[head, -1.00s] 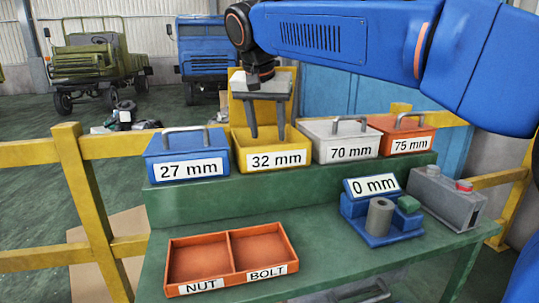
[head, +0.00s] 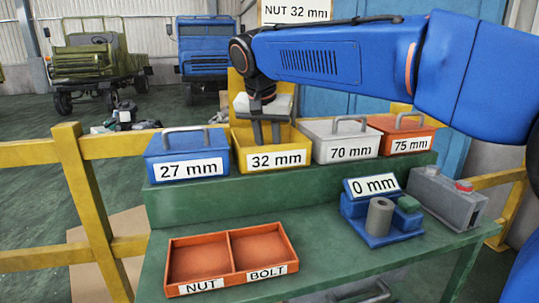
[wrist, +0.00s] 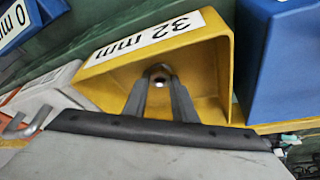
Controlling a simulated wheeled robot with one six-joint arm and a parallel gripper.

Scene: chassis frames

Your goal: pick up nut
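The yellow 32 mm bin (head: 272,157) stands open on the green raised shelf. My gripper (head: 266,140) reaches down into it from above, its fingertips hidden behind the bin's front wall in the head view. In the wrist view, a small grey nut (wrist: 159,72) with a dark hole lies inside the bin (wrist: 205,55). The tips of my gripper (wrist: 160,80) are closed in on either side of it. The nut is hidden in the head view.
The closed 27 mm (head: 187,155), 70 mm (head: 341,139) and 75 mm (head: 402,135) boxes flank the bin. An orange NUT/BOLT tray (head: 230,260), empty, sits on the lower table, left of a blue gauge (head: 380,220) reading 0 mm. A sign (head: 296,12) reads NUT 32 mm.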

